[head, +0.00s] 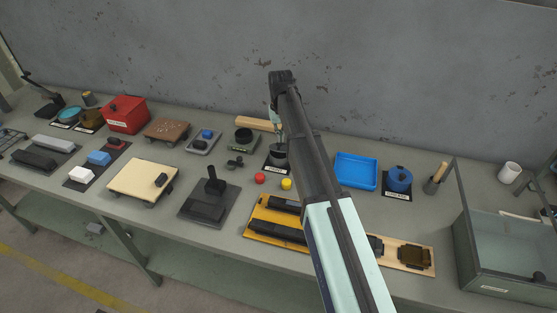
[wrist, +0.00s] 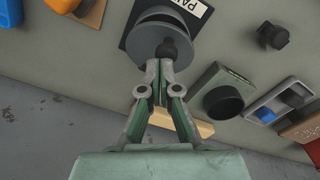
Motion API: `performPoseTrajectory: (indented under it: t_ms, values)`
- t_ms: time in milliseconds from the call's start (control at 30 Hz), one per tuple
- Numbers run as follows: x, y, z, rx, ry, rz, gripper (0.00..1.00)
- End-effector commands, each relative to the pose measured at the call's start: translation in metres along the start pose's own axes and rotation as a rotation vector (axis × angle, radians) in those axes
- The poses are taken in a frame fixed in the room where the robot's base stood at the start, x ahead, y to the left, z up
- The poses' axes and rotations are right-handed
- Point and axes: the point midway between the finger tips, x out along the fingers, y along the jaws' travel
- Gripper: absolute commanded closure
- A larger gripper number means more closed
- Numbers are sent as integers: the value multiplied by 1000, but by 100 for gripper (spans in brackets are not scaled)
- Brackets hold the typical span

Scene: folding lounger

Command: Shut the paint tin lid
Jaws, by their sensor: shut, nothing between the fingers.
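The paint tin (head: 277,160) is a dark round tin on a black base with a white label, near the middle of the bench. In the wrist view the grey round tin and lid (wrist: 143,48) show at the top, beside a label partly cut off by the frame. A dark round knob (wrist: 168,48) shows at its edge. My gripper (wrist: 159,66) is shut and empty, its fingertips right by the knob. I cannot tell whether they touch it. In the head view my gripper (head: 280,137) is over the tin, and my arm partly hides it. The lid's exact angle is unclear.
A wooden bar (head: 257,124) lies behind the tin. A black round device (head: 243,136) stands to its left. A red button (head: 260,178) and a yellow button (head: 286,184) are in front. A blue tray (head: 356,170) is to the right. The wall is close behind.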

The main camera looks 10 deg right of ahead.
Motion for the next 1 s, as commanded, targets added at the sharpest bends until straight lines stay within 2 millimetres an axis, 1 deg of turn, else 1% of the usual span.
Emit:
performPoseTrajectory:
  t_ms: [267, 1000]
  values:
    - [2, 0, 0, 0, 0, 0, 100]
    - [28, 0, 0, 0, 0, 0, 100]
